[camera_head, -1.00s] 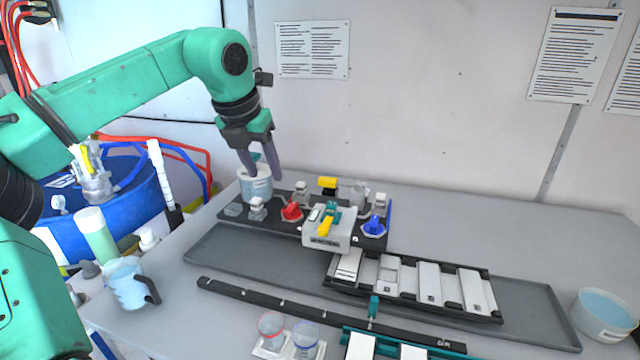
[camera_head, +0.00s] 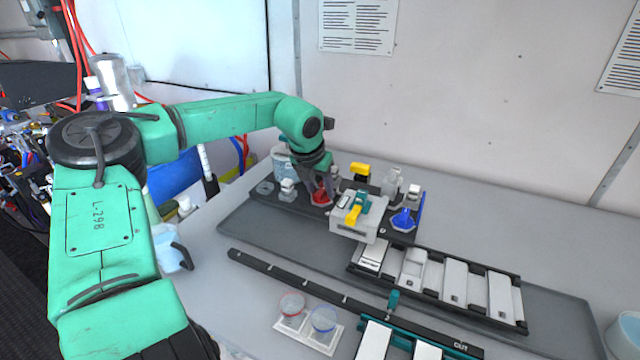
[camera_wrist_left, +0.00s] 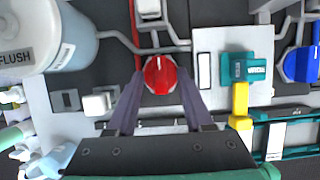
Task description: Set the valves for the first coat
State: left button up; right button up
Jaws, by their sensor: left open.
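The proportioner board (camera_head: 262,197) carries several valves. A red valve knob (camera_head: 321,197) sits left of the white block (camera_head: 352,228); it also shows in the left wrist view (camera_wrist_left: 160,76). My left gripper (camera_head: 322,190) is open, its fingertips (camera_wrist_left: 162,82) on either side of the red knob; I cannot tell whether they touch it. A blue knob (camera_head: 403,219) is on the board's right, also in the wrist view (camera_wrist_left: 300,64). A yellow handle (camera_head: 360,170) stands behind the block. A teal and yellow handle (camera_head: 357,207) is on the block. My right gripper is not in view.
A white tub marked FLUSH (camera_wrist_left: 38,38) stands at the board's left, partly behind my arm in the head view. A grey tray (camera_head: 290,238) lies in front, with a rack of white panels (camera_head: 455,281). Two small cups (camera_head: 308,317) stand nearer. A jug (camera_head: 168,249) is at left.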

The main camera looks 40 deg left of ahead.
pick_arm(q)
grip_shut()
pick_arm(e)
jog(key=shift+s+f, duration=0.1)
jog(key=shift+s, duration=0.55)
